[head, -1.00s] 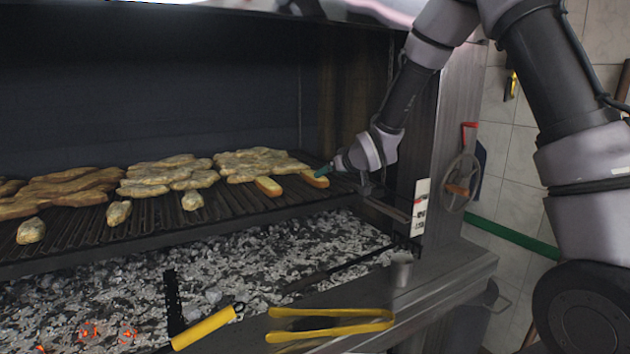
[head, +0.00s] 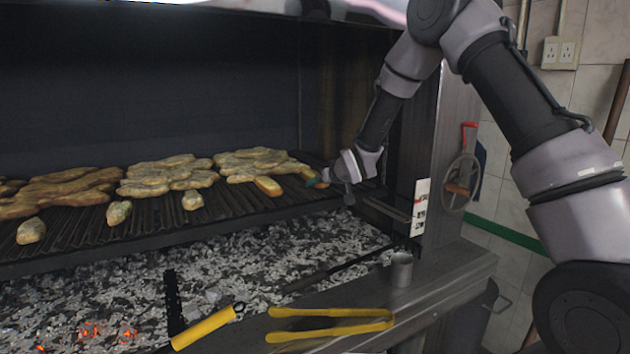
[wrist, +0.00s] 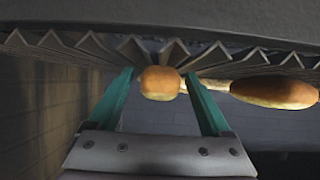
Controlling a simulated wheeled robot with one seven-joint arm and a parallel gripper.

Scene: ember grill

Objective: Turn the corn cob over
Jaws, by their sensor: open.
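The corn cob cannot be told for sure; two short yellow-orange, cob-sized pieces lie near the grill's right end. The right-hand piece (head: 307,174) is partly hidden behind my gripper (head: 318,184). The other piece (head: 268,186) lies to its left. In the wrist view my gripper (wrist: 162,84) is open, with its teal fingers on either side of one rounded orange-yellow piece (wrist: 160,88). Gaps show beside this piece, and I cannot tell whether it lies fully between the fingertips. A second piece (wrist: 275,91) lies to the right, outside the fingers.
The ridged grill grate (head: 150,214) carries several pale pieces of food, with larger ones at the back. Ash and glowing embers lie below. Yellow tongs (head: 330,325), a yellow-handled tool (head: 204,328) and a metal cup (head: 401,270) are at the front.

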